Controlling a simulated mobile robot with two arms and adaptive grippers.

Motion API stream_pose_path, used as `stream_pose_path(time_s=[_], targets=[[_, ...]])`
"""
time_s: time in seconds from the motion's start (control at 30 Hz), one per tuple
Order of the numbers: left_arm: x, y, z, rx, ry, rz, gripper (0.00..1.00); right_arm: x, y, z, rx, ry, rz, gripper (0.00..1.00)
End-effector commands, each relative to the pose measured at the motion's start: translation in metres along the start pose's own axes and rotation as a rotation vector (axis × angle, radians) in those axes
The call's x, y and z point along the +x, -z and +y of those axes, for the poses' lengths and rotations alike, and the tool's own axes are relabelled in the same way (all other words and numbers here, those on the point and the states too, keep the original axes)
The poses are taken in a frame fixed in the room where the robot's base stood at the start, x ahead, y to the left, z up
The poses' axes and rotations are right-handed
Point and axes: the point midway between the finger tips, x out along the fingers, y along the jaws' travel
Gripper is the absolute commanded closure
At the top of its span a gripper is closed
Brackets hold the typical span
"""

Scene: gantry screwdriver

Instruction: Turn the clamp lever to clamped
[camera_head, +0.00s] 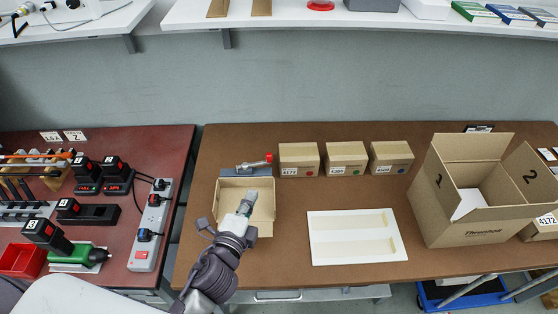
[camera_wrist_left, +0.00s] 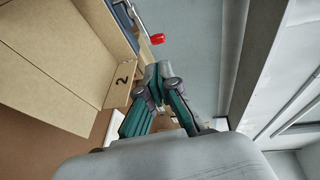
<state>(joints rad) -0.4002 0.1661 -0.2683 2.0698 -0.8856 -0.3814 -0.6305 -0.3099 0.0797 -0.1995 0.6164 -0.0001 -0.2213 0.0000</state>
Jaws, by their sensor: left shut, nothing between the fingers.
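The clamp (camera_head: 243,167) sits at the back edge of a small open cardboard box on the brown bench in the head view. Its metal lever points right, slightly toward the back, and ends in a red knob (camera_head: 269,158). The red knob (camera_wrist_left: 157,39) also shows near the top of the left wrist view. My left gripper (camera_head: 249,195) is shut and empty, over the box and in front of the clamp, apart from the lever. Its fingers (camera_wrist_left: 157,78) come together below the knob in the wrist picture. My right gripper is not in view.
The small open box (camera_head: 230,230) lies beneath my left gripper. Closed cartons, including one (camera_head: 299,160), stand right of the clamp. A white board (camera_head: 330,253) and a large open carton (camera_head: 465,236) are further right. A red bench (camera_head: 120,215) with tools is left.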

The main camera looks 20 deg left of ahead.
Motion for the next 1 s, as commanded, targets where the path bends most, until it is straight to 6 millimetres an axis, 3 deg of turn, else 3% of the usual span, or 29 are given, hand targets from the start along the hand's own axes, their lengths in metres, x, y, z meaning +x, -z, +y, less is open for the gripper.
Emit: stream_pose_path(time_s=[0.27,0.6,0.8,1.0], targets=[[0.052,-0.001,-0.004,-0.002,0.003,-0.001,1.0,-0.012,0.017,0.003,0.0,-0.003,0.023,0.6],[0.116,-0.001,-0.002,-0.003,0.001,-0.003,1.0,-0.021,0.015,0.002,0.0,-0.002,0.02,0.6],[0.132,-0.001,-0.001,-0.003,0.001,-0.002,1.0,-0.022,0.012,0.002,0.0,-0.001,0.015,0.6],[0.134,-0.001,0.0,-0.003,0.001,-0.002,1.0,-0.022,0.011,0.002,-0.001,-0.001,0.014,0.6]])
